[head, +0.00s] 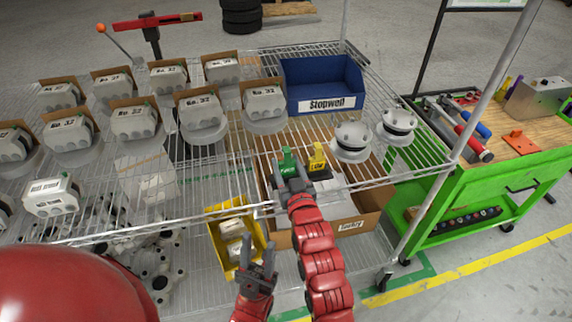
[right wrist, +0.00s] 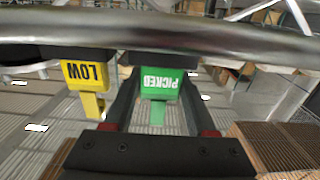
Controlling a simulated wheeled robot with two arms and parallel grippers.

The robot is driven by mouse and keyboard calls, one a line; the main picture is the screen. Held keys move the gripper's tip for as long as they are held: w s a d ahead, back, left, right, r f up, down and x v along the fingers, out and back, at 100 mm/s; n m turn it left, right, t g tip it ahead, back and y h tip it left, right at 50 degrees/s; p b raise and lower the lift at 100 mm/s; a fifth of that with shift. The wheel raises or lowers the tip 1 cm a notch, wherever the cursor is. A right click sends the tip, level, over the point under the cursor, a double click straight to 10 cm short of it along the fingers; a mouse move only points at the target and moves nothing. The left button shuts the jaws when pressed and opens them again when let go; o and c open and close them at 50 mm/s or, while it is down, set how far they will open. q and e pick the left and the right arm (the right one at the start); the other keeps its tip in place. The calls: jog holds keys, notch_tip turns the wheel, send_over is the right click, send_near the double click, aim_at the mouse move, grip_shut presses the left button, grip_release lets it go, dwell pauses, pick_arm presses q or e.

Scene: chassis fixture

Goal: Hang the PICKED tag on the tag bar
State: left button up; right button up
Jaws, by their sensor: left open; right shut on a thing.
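The green PICKED tag (head: 287,164) is at the shelf's front edge in the head view. In the right wrist view the PICKED tag (right wrist: 161,82) appears upside down, between my fingers and just below a grey metal bar (right wrist: 160,30). My right gripper (head: 291,185) is shut on it; the right wrist view shows its dark fingers (right wrist: 156,108) either side of the tag's stem. I cannot tell whether the tag's black top is seated on the bar. The yellow LOW tag (head: 318,158) is beside it, also in the right wrist view (right wrist: 86,76). My left gripper (head: 261,268) is open and empty, lower down.
The wire shelf (head: 215,160) holds several boxed parts, a blue Stopwell bin (head: 322,85) and two round grey parts (head: 352,140). A green cart (head: 440,205) stands right.

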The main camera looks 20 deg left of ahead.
aim_at(288, 160)
jog(key=shift+r, duration=1.45)
jog(key=v, duration=0.8)
jog(key=shift+d, duration=0.1)
